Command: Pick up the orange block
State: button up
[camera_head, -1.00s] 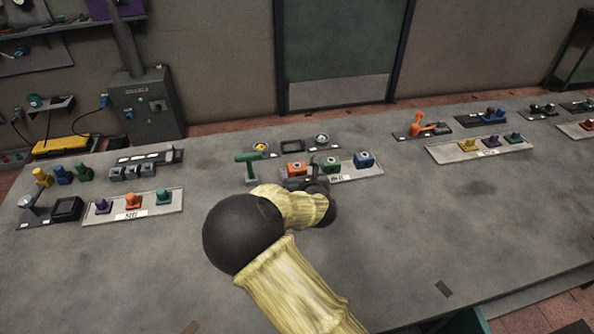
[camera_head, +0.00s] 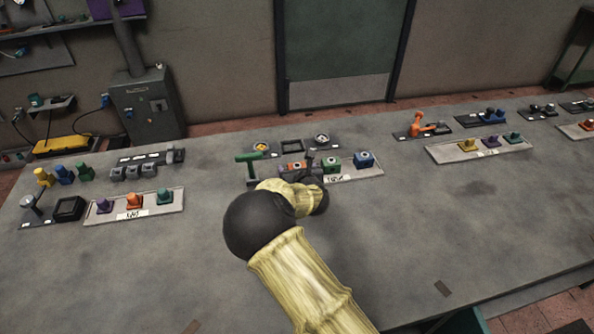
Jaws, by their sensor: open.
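The orange block (camera_head: 290,167) has a dark round mark on its front and stands at the left of the row on the middle tray (camera_head: 368,174). My gripper (camera_head: 309,163) is dark and small in the view, at the right part of the orange block. It partly covers that block. Its jaws are open, but the fingers are hard to make out, and I cannot tell if they touch the block. My pale yellow arm reaches up from the bottom and hides the tray's left front.
A green T-shaped handle (camera_head: 250,167) stands close on the left. The table (camera_head: 450,220) is clear at right front.

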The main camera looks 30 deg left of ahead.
aim_at(297, 166)
jog(key=shift+c, duration=0.3)
jog(key=c, duration=1.1)
jog(key=shift+r, duration=0.1)
jog(key=shift+c, duration=0.2)
notch_tip(297, 166, up, 10)
jog(key=shift+f, duration=0.1)
